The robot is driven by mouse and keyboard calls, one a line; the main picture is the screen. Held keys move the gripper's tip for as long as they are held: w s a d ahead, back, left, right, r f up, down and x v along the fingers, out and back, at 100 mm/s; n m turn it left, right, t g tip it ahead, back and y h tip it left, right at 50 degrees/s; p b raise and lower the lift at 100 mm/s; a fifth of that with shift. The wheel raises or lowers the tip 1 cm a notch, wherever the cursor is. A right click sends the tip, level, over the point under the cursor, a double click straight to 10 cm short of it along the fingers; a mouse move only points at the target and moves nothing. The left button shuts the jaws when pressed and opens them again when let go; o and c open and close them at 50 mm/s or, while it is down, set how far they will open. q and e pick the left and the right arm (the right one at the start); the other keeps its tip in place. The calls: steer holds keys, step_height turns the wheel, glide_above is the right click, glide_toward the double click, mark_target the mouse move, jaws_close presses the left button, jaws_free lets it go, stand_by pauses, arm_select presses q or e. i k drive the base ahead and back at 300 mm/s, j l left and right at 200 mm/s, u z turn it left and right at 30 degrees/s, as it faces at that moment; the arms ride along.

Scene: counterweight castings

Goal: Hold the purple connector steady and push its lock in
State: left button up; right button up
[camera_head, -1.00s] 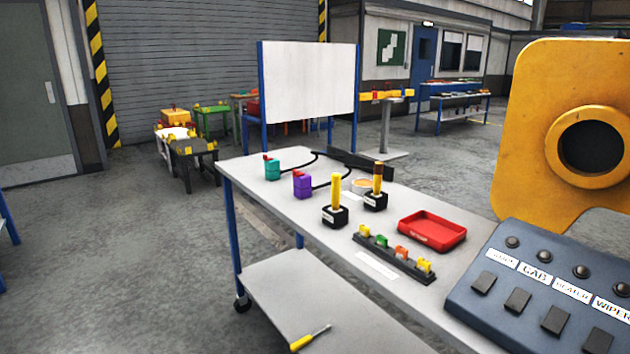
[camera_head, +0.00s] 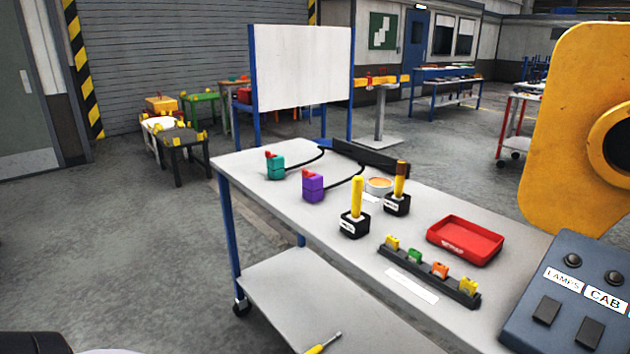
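The purple connector (camera_head: 313,190) stands on the grey table (camera_head: 255,185), towards its far left end. A red piece, which looks like its lock, sits on top and seems to stand up at one side; how far in it is I cannot tell. A black cable runs from the connector to a dark block (camera_head: 370,158) behind it. A teal connector (camera_head: 276,168) with a similar red piece stands to its left. Neither gripper is in view. A dark and white part at the bottom left corner looks like part of my arm.
Two black bases with upright handles (camera_head: 354,222) stand right of the purple connector. A switch panel (camera_head: 570,295) and a yellow casting (camera_head: 565,130) stand at the right.

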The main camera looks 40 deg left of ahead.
mark_target(306, 175)
steer(key=i+j+z, duration=0.15)
steer(key=j, duration=0.6)
steer(key=j+z, duration=0.1)
steer(key=j, duration=1.45)
steer(key=i+j, duration=0.15)
steer(key=j, duration=0.65)
